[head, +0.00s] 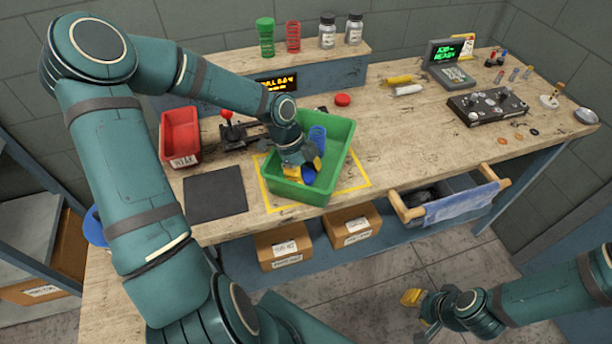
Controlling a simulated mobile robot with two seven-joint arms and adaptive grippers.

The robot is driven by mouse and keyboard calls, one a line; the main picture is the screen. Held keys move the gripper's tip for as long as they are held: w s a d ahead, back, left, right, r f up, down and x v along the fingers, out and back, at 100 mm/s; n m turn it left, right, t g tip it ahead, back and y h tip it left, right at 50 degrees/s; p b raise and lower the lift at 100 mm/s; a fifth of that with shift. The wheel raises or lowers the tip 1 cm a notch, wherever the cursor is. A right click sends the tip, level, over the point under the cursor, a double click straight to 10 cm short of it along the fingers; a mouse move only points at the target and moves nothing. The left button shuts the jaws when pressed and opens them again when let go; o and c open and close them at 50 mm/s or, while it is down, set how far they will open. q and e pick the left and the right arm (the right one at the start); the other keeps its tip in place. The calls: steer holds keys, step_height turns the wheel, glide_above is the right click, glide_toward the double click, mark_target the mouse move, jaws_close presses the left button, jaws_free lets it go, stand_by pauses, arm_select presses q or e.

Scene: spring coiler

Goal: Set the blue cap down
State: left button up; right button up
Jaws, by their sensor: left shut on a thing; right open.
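The blue cap (309,174) is at the fingertips of my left gripper (302,171), which is shut on it, inside the green bin (336,151). The gripper partly hides the cap, and I cannot tell whether the cap touches the bin floor. A blue spring or coil (317,137) leans in the bin behind the gripper. The green bin stands within a yellow taped outline on the wooden bench (400,150). My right gripper (420,312) is open and empty, out in front of the bench above the floor.
A red bin (181,135) and a small lever device (232,130) stand left of the green bin. A red cap (342,100) lies behind it. A dark mat (215,193) lies front left. The bench right of the green bin is largely clear.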

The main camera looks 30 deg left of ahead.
arm_select(q)
steer(key=shift+f, duration=0.1)
steer(key=o, duration=0.8)
steer(key=shift+o, duration=0.2)
steer(key=p+v, duration=0.3)
steer(key=v, duration=0.9)
steer(key=shift+p, duration=0.4)
steer(key=shift+s, duration=0.1)
